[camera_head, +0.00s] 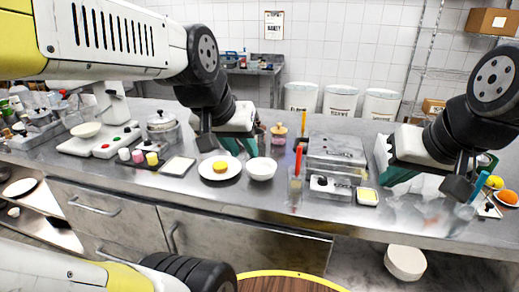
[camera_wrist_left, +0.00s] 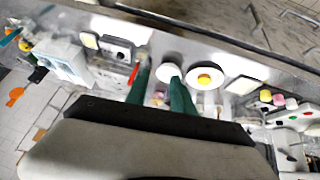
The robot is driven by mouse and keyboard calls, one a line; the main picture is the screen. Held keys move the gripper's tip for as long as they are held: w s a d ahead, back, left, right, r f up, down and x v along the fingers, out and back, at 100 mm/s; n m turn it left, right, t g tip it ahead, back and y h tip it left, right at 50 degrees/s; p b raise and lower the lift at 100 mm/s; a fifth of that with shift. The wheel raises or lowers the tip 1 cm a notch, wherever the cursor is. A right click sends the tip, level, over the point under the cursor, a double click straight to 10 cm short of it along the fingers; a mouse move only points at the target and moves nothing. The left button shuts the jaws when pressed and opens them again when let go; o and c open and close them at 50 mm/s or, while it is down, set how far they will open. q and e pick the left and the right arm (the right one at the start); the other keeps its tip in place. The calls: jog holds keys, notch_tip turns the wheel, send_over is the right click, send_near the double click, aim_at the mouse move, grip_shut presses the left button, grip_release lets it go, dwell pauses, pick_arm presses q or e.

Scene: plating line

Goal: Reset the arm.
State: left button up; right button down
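My left gripper (camera_head: 240,147) hangs over the steel counter (camera_head: 130,191), above and behind the plate and bowl. Its two teal fingers are apart with nothing between them, as the left wrist view (camera_wrist_left: 160,92) also shows. A white plate (camera_head: 207,171) with a yellow round item (camera_head: 220,167) sits in front of it, beside an empty white bowl (camera_head: 262,168). My right gripper (camera_head: 397,174) is above the counter on the right, near a clear container. One teal finger shows clearly; the gap is hard to make out. I see nothing held in it.
A clear-lidded box (camera_head: 336,150) stands mid-counter beside a cup with a red utensil (camera_head: 298,160). A dark tray with small colored cups (camera_head: 138,156) and a square white dish (camera_head: 178,166) lie left. White bins (camera_head: 340,102) stand behind. A round wooden top (camera_head: 280,285) is in front.

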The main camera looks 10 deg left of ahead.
pick_arm(q)
jog(key=shift+s+d+f+h, duration=0.1)
jog(key=shift+s+d, duration=0.05)
jog(key=shift+s, duration=0.45)
jog(key=shift+s+d+f+h, duration=0.1)
jog(key=shift+s+d, duration=0.1)
jog(key=shift+s, duration=0.35)
jog(key=shift+s+d+f+h, duration=0.1)
jog(key=shift+s+d, duration=0.05)
jog(key=shift+s, duration=0.45)
